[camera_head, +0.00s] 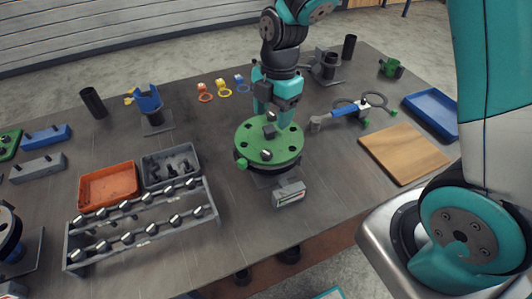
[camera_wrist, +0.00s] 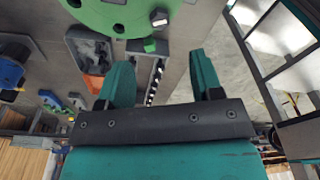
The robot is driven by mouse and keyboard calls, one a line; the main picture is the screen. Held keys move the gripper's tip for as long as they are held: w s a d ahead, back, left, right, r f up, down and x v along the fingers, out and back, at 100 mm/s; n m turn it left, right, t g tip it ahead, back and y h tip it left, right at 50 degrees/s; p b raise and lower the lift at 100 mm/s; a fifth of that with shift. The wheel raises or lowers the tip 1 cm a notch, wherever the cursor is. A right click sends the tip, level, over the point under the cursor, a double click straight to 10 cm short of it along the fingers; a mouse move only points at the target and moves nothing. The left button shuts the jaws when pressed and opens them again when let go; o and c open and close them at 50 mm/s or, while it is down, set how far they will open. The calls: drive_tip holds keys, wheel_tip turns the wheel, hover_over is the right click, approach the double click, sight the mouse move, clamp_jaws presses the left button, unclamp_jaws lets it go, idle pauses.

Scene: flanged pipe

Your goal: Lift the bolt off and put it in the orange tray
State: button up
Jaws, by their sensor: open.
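The round green flange (camera_head: 285,149) stands on a grey mount near the table's middle, with several dark holes in its face. A silver bolt head (camera_head: 266,155) shows at its front; a bolt also shows near the flange's edge in the wrist view (camera_wrist: 160,18). My gripper (camera_head: 273,112) is over the back part of the flange, partly hiding it. In the wrist view its two teal fingers (camera_wrist: 160,60) are apart with nothing held between them. The bolt lies beyond the fingertips there. The orange tray (camera_head: 108,186) is left of the flange and looks empty.
A grey bin (camera_head: 153,181) with dark parts touches the orange tray's right side. A grey rack (camera_head: 150,236) of several bolts lies in front. A small grey box with a display (camera_head: 289,194) stands before the flange. A wooden board (camera_head: 404,153) lies to the right.

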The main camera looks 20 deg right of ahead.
drive_tip(key=p, duration=0.1)
hover_over(267, 152)
drive_tip(key=f, duration=0.4)
drive_tip(key=d+f, duration=0.1)
drive_tip(key=f, duration=0.1)
drive_tip(key=shift+w, duration=0.1)
drive_tip(key=shift+a+f+p, duration=0.2)
drive_tip(key=shift+f+p, duration=0.25)
drive_tip(key=shift+f, duration=0.4)
drive_tip(key=shift+a+f+p, duration=0.15)
drive_tip(key=shift+f+p, duration=0.35)
drive_tip(key=shift+f, duration=0.4)
drive_tip(key=shift+a+f+p, duration=0.2)
drive_tip(key=shift+f+p, duration=0.25)
drive_tip(key=shift+f, duration=0.4)
drive_tip(key=shift+c, duration=0.2)
drive_tip(key=c, duration=1)
